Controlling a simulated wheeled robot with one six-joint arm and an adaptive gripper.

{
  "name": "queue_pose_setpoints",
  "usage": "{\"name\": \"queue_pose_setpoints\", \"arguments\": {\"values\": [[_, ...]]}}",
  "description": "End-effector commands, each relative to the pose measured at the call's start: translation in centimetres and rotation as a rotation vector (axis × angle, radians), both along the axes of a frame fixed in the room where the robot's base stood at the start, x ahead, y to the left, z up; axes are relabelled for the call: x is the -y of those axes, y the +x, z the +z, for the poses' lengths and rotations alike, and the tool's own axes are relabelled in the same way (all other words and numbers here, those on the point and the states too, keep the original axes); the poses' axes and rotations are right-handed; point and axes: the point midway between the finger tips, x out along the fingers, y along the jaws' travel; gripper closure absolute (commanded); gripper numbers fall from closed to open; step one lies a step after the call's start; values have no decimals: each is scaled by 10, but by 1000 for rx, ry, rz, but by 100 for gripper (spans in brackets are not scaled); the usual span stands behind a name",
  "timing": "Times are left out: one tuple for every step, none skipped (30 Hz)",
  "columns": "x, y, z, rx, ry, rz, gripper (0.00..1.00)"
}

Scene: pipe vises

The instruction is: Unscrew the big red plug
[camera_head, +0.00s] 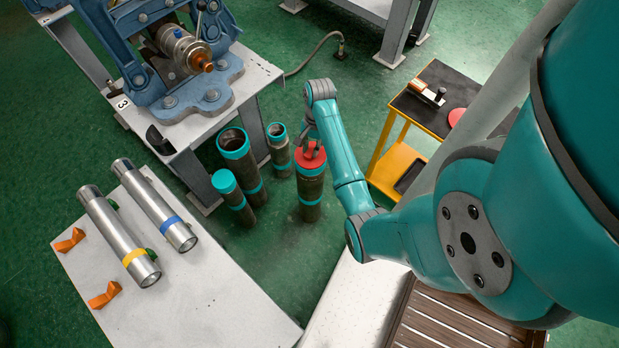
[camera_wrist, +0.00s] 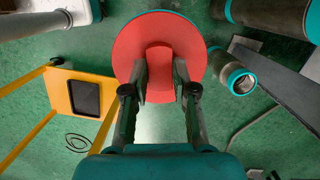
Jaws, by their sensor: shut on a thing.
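The big red plug (camera_head: 310,157) sits on top of an upright dark pipe (camera_head: 311,186) with teal bands, standing on the green floor. In the wrist view the plug (camera_wrist: 160,30) is a round red disc with a raised red grip block (camera_wrist: 159,70) across its middle. My gripper (camera_wrist: 160,84) has one finger on each side of that block and is shut on it. In the head view my gripper (camera_head: 309,142) reaches down onto the plug from above. The plug's thread and the seam with the pipe are hidden.
Several other teal-banded pipes (camera_head: 234,150) stand close to the left. A blue vise (camera_head: 180,60) sits on a table behind them. Two silver cylinders (camera_head: 115,232) lie on the front-left table. A yellow cart (camera_head: 403,168) stands to the right, with a red disc (camera_head: 456,117) on top.

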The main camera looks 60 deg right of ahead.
Motion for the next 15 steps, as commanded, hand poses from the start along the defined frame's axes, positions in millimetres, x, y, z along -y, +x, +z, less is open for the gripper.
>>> {"name": "queue_pose_setpoints", "arguments": {"values": [[0,3,1,5,0,39,100],[0,3,1,5,0,70,100],[0,3,1,4,0,117,100],[0,3,1,4,0,154,100],[0,3,1,4,0,191,100],[-1,4,1,4,0,238,100],[-1,4,1,5,0,270,100],[-1,4,1,5,0,300,100],[-1,4,1,4,-1,333,100],[-1,4,1,4,-1,354,100],[-1,4,1,4,-1,369,100],[-1,4,1,4,-1,385,100],[-1,4,1,5,-1,391,100],[-1,4,1,4,0,395,100],[-1,4,1,5,0,396,100]]}}
